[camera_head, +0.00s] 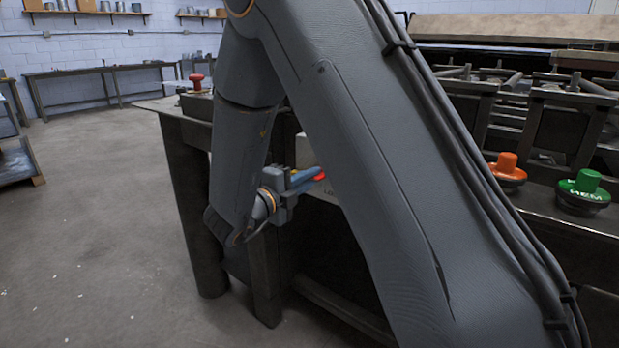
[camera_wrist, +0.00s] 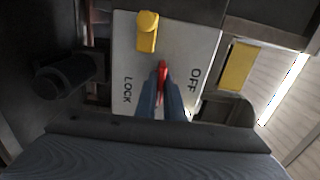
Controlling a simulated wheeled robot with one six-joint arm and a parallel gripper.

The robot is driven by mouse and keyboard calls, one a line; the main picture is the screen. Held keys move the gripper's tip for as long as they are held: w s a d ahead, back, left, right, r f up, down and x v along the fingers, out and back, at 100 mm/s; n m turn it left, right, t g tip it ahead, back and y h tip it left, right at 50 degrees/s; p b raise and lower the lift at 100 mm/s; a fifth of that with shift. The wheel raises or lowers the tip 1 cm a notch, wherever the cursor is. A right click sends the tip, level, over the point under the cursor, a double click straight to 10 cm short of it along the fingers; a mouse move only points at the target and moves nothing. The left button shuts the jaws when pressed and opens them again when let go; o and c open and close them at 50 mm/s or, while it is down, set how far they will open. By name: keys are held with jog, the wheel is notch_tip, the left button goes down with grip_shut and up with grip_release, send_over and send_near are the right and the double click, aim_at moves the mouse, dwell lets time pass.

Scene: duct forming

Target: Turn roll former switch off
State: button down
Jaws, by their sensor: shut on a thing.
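The roll former switch is a pale plate (camera_wrist: 120,48) marked OFF and LOCK in the wrist view. It carries a red handle (camera_wrist: 162,72) and a yellow knob (camera_wrist: 148,30) above it. My gripper (camera_wrist: 161,88) has its two blue fingers closed around the red handle, hiding its lower part. OFF is to the right of the handle and LOCK to the left. In the head view my gripper (camera_head: 312,178) is at the machine's near side, with the red handle (camera_head: 321,176) at its tips. My arm hides most of the plate there.
The roll former's dark frame (camera_head: 185,190) stands close around the arm. An orange button (camera_head: 507,165) and a green button (camera_head: 585,185) are on its right, and a red button (camera_head: 197,80) on its far left corner. Open floor (camera_head: 90,230) lies to the left.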

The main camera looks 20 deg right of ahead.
jog(key=shift+d+r, duration=0.1)
jog(key=n+p, duration=0.4)
jog(key=p, duration=0.1)
jog(key=shift+r+n+p, duration=0.15)
jog(key=shift+n+p, duration=0.25)
jog(key=n+p, duration=0.5)
jog(key=shift+d+n, duration=0.1)
jog(key=shift+n, duration=0.2)
jog(key=n+p, duration=0.3)
jog(key=n, duration=0.1)
jog(key=shift+p, duration=0.3)
jog(key=shift+n+p, duration=0.85)
jog(key=shift+n, duration=0.75)
jog(key=shift+f, duration=0.2)
